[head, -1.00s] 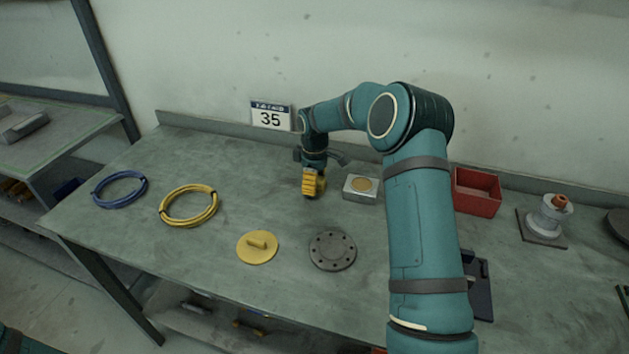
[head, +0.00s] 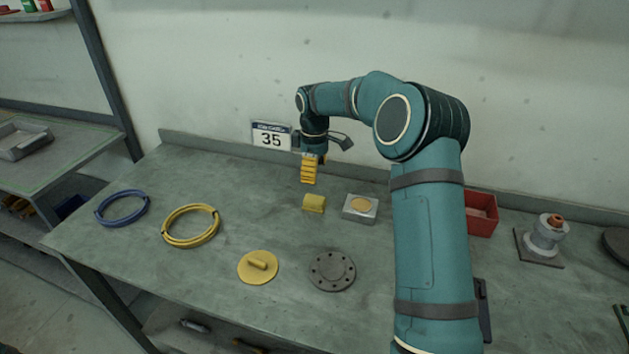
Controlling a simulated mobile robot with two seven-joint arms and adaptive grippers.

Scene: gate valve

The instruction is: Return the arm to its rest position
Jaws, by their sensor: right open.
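My right arm comes in from the lower right, bends at its elbow and reaches back across the bench. Its gripper (head: 309,178) points down with ribbed yellow fingers, open and empty. It hangs above and just behind a small yellow block (head: 314,203) that lies on the bench, apart from it. From this side the gap between the fingers is hard to see. My left gripper is not in view.
The bench (head: 110,245) holds a blue cable coil (head: 122,208), a yellow coil (head: 190,226), a yellow disc with a handle (head: 258,267), a grey flange (head: 332,271), a metal box (head: 360,208) and a partly hidden red bin (head: 482,213). A sign (head: 271,136) stands behind.

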